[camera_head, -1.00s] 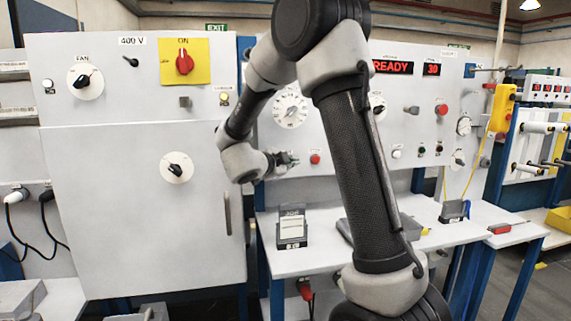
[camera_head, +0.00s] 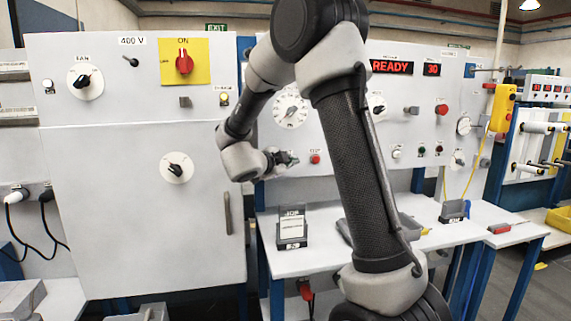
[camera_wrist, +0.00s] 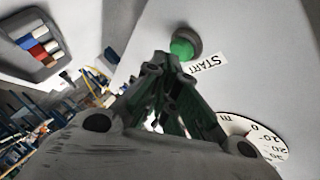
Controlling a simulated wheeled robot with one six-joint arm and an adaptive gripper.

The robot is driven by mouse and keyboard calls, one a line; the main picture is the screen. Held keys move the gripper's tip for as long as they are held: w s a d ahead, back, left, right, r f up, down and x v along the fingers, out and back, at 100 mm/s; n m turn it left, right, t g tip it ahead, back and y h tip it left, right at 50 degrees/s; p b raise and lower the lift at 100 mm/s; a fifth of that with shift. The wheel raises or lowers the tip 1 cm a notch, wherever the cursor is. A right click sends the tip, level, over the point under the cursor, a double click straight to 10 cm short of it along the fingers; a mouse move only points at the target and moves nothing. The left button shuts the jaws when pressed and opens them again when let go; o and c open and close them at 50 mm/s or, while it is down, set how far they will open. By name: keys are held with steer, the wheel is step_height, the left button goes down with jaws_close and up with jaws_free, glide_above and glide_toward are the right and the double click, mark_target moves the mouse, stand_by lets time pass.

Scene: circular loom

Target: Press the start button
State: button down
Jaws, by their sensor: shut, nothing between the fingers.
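The start button (camera_wrist: 183,46) is a green push button in a grey ring on the pale panel, beside a START label (camera_wrist: 205,63), in the wrist view. My gripper (camera_wrist: 166,62) is shut and empty, with its fingertips just below the button in that view. I cannot tell whether they touch it. In the head view my gripper (camera_head: 294,159) is in front of the panel, just left of a red button (camera_head: 315,159). The green button is hidden there.
A white dial (camera_head: 290,110) sits above the gripper, and a red READY display (camera_head: 392,67) is at the upper right. A bench (camera_head: 325,255) with a grey card holder (camera_head: 292,232) stands below. A tray of colored pieces (camera_wrist: 38,45) shows in the wrist view.

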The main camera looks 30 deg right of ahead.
steer(key=shift+w+d, duration=0.15)
steer(key=shift+w, duration=0.3)
stand_by(0.5)
steer(key=shift+s, duration=0.15)
steer(key=shift+s+a, duration=0.25)
steer(key=shift+s, duration=0.45)
